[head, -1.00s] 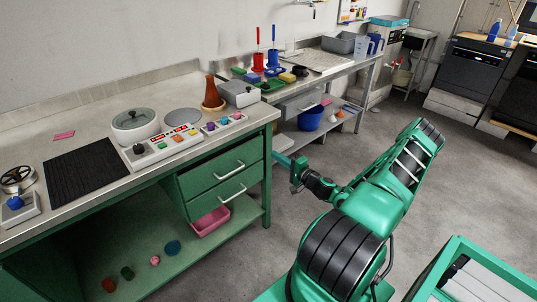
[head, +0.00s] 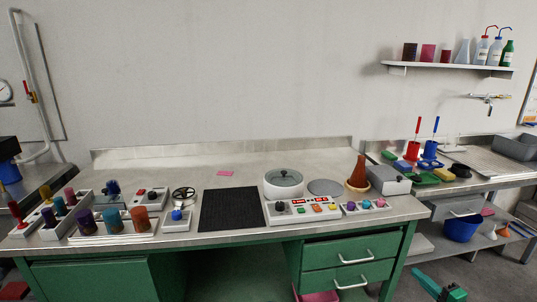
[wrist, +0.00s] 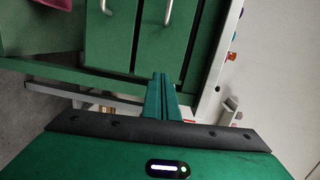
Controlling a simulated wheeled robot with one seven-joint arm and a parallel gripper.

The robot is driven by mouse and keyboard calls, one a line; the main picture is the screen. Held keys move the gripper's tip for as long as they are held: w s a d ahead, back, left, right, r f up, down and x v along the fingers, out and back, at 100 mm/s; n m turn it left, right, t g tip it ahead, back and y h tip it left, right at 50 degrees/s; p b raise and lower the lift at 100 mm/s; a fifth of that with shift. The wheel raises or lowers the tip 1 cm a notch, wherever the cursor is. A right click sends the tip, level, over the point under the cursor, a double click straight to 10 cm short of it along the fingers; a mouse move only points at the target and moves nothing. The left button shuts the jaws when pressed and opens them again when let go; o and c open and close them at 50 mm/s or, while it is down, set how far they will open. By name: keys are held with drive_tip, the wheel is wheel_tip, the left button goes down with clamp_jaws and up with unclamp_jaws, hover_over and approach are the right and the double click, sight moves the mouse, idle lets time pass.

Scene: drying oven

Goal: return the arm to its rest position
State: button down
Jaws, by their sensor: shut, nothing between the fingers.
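My gripper (wrist: 163,98) shows in the wrist view with its two green fingers together and nothing between them. In the wrist view it points toward the green drawer front (wrist: 165,35) of the bench, with metal handles beyond the fingertips. In the head view only a small part of my green arm end (head: 440,289) shows at the bottom right edge, in front of the bench's right end. The rest of the arm is out of the head view.
The workbench (head: 235,155) carries a black mat (head: 231,209), a white lidded pot (head: 283,184), a button panel (head: 302,210) and several coloured cylinders at left. A side bench with a blue bowl (head: 461,229) on its lower shelf stands at right. Open floor lies at the lower right.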

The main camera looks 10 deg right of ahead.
drive_tip(key=s+a+r+n+g+y, duration=0.2)
drive_tip(key=s+a+n+g, duration=0.1)
drive_tip(key=a+n+g, duration=0.3)
drive_tip(key=s+a+r+n+g+y, duration=0.25)
drive_tip(key=a+n+g, duration=0.2)
drive_tip(key=a, duration=0.25)
drive_tip(key=s+a+r+g+h, duration=0.2)
drive_tip(key=s+r+g+h, duration=0.1)
drive_tip(key=s+r, duration=0.8)
drive_tip(key=s+a+r+m+g+h, duration=0.1)
drive_tip(key=s+a+r+g+h, duration=0.1)
drive_tip(key=s+r, duration=0.9)
drive_tip(key=shift+s+a+r+g+h, duration=0.25)
drive_tip(key=shift+s+r+g+h, duration=0.2)
drive_tip(key=shift+g+h, duration=0.4)
